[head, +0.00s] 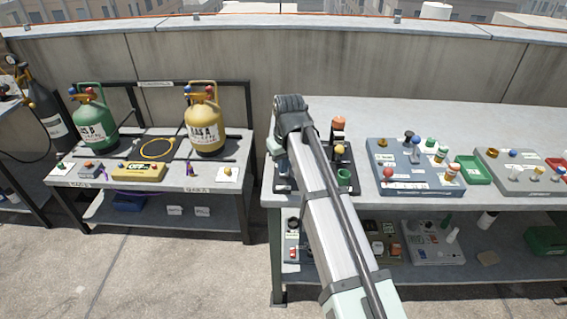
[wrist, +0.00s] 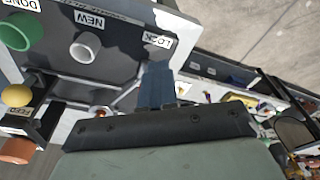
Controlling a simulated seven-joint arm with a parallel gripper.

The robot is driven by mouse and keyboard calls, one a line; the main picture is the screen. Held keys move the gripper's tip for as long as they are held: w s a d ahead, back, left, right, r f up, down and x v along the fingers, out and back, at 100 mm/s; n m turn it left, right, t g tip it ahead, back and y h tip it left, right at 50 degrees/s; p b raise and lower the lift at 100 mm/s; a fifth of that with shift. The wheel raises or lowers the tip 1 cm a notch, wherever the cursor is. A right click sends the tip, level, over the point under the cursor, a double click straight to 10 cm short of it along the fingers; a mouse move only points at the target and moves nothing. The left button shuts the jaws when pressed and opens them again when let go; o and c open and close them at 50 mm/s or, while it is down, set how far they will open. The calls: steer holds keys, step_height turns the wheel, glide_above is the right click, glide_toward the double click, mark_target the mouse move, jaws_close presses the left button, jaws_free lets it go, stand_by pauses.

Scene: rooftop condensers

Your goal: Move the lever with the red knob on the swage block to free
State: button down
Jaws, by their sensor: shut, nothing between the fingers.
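A dark board (wrist: 120,50) with LOCK, NEW and DONE labels lies below my gripper, at the left end of the right bench; in the head view my arm covers most of it. I cannot tell whether it is the swage block. A small red-orange spot (wrist: 101,112) shows beside my gripper, too small to name as the red knob. A blue-grey panel (head: 415,178) further right carries a red knob (head: 388,172); its labels are unreadable. My gripper (wrist: 157,85) is shut and empty over the board's edge near the LOCK label. The head view does not show its fingertips clearly.
The board holds a green cup (wrist: 20,32), a white cup (wrist: 86,46), a yellow knob (wrist: 16,95) and an orange knob (wrist: 16,150). A left bench (head: 105,179) bears green and tan gas cylinders. A gap separates the two benches.

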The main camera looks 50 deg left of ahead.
steer(key=shift+w+a, duration=0.45)
steer(key=shift+w, duration=0.05)
steer(key=shift+w+a, duration=0.8)
steer(key=shift+s+d, duration=0.1)
steer(key=shift+s, duration=0.05)
steer(key=shift+s+d, duration=0.35)
steer(key=shift+r, duration=3.5)
